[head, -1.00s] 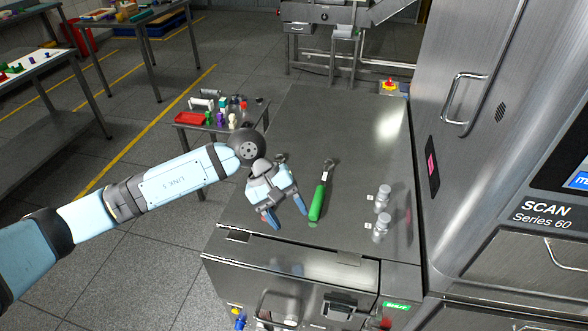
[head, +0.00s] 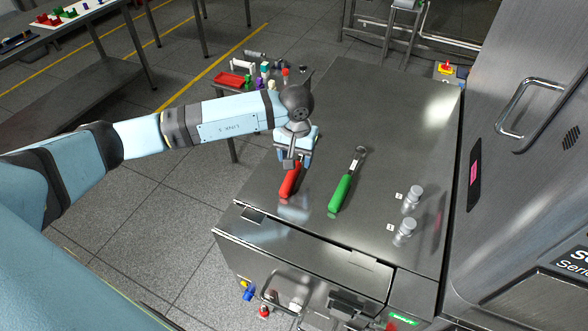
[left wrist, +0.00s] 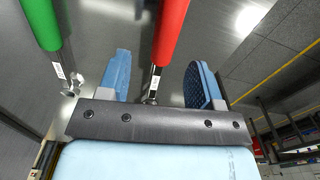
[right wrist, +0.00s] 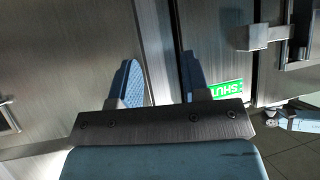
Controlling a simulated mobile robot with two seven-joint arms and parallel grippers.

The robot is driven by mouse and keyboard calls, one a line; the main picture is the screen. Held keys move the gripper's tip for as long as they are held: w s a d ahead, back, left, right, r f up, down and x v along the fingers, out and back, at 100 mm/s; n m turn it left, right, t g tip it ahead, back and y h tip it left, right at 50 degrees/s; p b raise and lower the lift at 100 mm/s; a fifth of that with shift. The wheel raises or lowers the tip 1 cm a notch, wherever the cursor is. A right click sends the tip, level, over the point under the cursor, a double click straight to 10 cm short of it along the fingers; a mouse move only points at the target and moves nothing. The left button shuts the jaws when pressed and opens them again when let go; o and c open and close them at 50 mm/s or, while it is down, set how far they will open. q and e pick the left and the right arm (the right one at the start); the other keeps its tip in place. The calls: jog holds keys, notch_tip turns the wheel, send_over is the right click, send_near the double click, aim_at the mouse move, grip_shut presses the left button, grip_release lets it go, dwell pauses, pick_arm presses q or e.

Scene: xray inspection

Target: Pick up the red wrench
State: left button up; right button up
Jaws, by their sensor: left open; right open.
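The red wrench (head: 291,180) lies on the steel top with its red handle toward the front; my left gripper hides its far end in the head view. My left gripper (head: 297,158) is over the wrench, open. In the left wrist view the red wrench (left wrist: 171,32) runs between the two spread blue fingers of the left gripper (left wrist: 158,80), with a gap on both sides. A green-handled wrench (head: 341,191) lies to its right. My right gripper (right wrist: 161,80) is open and empty, seen only in the right wrist view.
Two small metal weights (head: 413,199) stand right of the green wrench on the steel top (head: 400,120). The tall steel cabinet (head: 545,130) bounds the right side. A small side table with a red tray (head: 230,80) and small items stands behind my left arm.

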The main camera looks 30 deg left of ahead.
aim_at(298, 162)
pick_arm(q)
jog(key=f, duration=0.1)
jog(key=f+p, duration=0.1)
jog(key=f, duration=0.2)
jog(key=shift+a+p, duration=0.3)
jog(key=shift+p, duration=0.1)
jog(key=shift+f, duration=0.6)
jog(key=c, duration=0.3)
grip_shut()
